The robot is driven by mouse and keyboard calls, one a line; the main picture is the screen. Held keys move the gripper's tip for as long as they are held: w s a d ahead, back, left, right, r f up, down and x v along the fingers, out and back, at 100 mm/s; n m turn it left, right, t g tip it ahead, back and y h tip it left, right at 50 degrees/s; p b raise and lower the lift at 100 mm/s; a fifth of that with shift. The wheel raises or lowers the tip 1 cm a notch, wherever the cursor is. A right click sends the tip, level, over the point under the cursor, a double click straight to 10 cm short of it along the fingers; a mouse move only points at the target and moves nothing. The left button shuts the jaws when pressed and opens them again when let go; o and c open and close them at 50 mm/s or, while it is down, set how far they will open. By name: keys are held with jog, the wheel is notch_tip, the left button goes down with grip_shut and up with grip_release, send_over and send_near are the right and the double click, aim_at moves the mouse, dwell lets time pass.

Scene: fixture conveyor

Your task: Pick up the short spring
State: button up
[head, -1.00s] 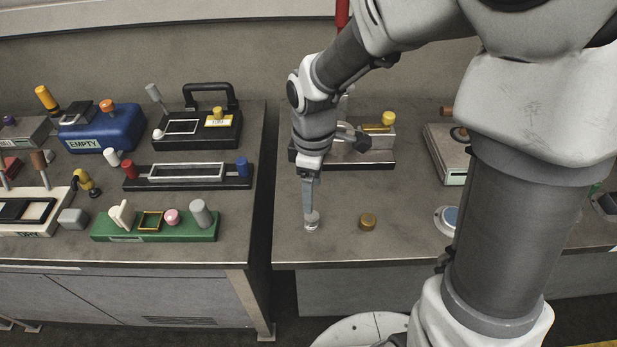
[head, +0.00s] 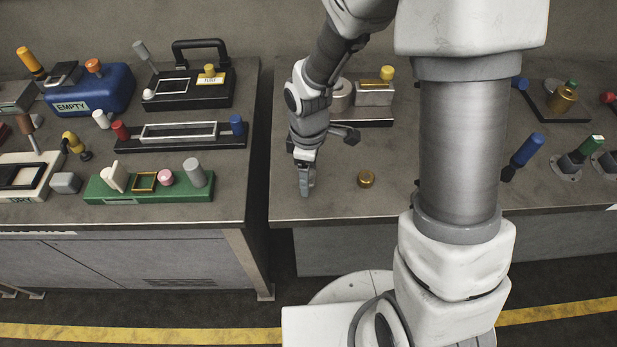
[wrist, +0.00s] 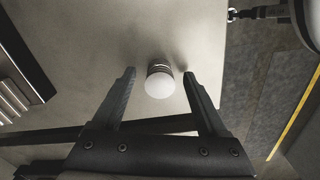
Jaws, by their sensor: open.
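The short spring (wrist: 160,84) shows in the wrist view as a small piece with a pale round end and a ringed, metallic body, standing on the grey bench top. My gripper (wrist: 159,74) is open, with one finger on each side of the spring and a visible gap to both. In the head view my gripper (head: 306,192) points down at the bench top near its front left corner. The spring is hidden there behind my gripper.
A metal fixture (head: 374,95) with a yellow knob stands behind. The left bench, across a gap, holds a green block (head: 150,187) with several pieces. The bench front is clear.

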jog(key=shift+c, duration=0.3)
grip_shut()
jog(key=shift+r, duration=0.1)
